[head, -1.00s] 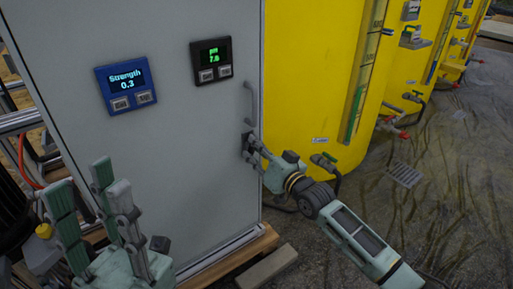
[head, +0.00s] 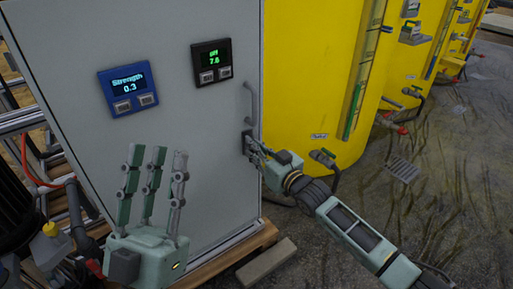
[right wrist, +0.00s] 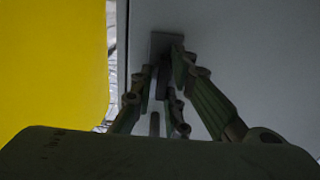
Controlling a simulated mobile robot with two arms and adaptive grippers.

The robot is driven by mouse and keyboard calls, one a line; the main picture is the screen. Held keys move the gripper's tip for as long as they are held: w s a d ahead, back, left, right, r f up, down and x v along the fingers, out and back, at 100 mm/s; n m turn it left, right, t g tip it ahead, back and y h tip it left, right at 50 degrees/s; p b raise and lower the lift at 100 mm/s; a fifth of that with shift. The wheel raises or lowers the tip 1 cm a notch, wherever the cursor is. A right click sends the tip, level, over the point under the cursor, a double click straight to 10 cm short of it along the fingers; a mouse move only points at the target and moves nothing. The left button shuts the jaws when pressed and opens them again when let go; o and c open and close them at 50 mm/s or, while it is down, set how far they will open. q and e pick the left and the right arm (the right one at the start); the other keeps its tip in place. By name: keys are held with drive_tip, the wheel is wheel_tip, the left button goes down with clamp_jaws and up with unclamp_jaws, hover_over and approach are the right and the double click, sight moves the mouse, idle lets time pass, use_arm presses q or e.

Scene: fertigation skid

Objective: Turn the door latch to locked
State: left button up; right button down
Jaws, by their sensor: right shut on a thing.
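The door latch (head: 247,141) is a small dark fitting near the right edge of the grey cabinet door (head: 200,130), below the bar handle (head: 249,98). My right gripper (head: 253,149) is at the latch, with its fingers closed on it. In the right wrist view the fingers (right wrist: 165,98) close around a dark upright piece of the latch (right wrist: 162,80). The fingers partly hide the latch, so its exact angle is hard to tell. My left gripper (head: 153,168) is open and empty, its fingers pointing up in front of the lower door.
A blue Strength display (head: 128,90) reads 0.3 and a black pH display (head: 211,62) reads 7.6 on the door. Yellow tanks (head: 310,80) with valves stand right of the cabinet. Pipes and a red hose (head: 40,178) are at the left. Open floor lies at the right.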

drive_tip(key=shift+s+a, duration=0.2)
drive_tip(key=shift+a, duration=0.2)
drive_tip(key=c, duration=1.8)
unclamp_jaws()
drive_tip(key=shift+c, duration=0.2)
drive_tip(key=shift+d, duration=0.15)
drive_tip(key=v, duration=1.2)
